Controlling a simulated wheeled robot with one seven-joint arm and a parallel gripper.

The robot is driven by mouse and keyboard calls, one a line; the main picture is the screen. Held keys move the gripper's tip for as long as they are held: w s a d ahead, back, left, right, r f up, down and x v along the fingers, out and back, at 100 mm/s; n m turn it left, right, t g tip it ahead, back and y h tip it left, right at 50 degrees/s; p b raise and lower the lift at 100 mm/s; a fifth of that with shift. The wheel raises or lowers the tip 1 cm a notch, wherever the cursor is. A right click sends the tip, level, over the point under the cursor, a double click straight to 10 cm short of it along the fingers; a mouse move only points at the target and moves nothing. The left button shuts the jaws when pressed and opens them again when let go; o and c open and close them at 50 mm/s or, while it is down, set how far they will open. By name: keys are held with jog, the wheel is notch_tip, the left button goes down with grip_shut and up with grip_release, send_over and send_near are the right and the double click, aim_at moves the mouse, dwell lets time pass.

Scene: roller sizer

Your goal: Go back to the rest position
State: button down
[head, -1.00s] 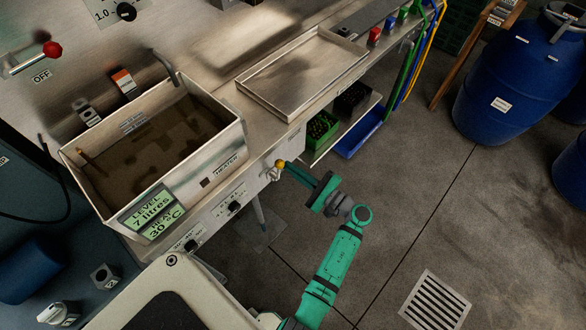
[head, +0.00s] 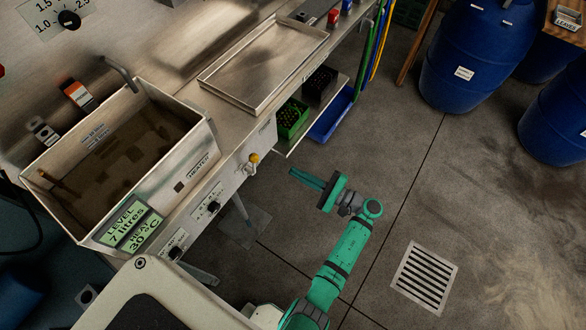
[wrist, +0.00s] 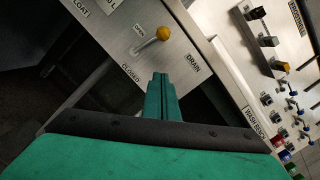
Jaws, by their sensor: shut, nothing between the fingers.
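My gripper (head: 306,179) is a green parallel gripper in the head view, held out over the floor in front of the steel bench. Its fingers are shut together and empty, pointing left toward the bench front. In the wrist view the closed fingers (wrist: 161,97) point at the panel, just below the yellow-knobbed drain lever (wrist: 163,34). The lever also shows in the head view (head: 254,158), with a clear gap between it and my fingertips.
A steel sink (head: 190,165) with a level display (head: 127,226) stands at left. An empty tray (head: 213,78) lies on the bench. Green (head: 291,117) and blue (head: 330,122) crates sit below. Blue barrels (head: 465,50) stand at upper right. The floor around the drain grate (head: 425,277) is clear.

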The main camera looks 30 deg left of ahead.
jog(key=shift+w+d, duration=0.1)
jog(key=shift+d, duration=0.25)
jog(key=shift+w, duration=0.1)
jog(key=s+d+r+n+t+h, duration=0.4)
jog(key=s+d+t+h, duration=0.4)
jog(key=s+d, duration=0.3)
jog(key=s+d+r+n+t+h, duration=0.4)
jog(key=s+d+r+t+h, duration=0.2)
jog(key=s+d+h, duration=0.5)
jog(key=shift+s+d+r+n+t, duration=0.15)
jog(key=shift+s+r+n+t, duration=0.25)
jog(key=shift+s+t, duration=1.65)
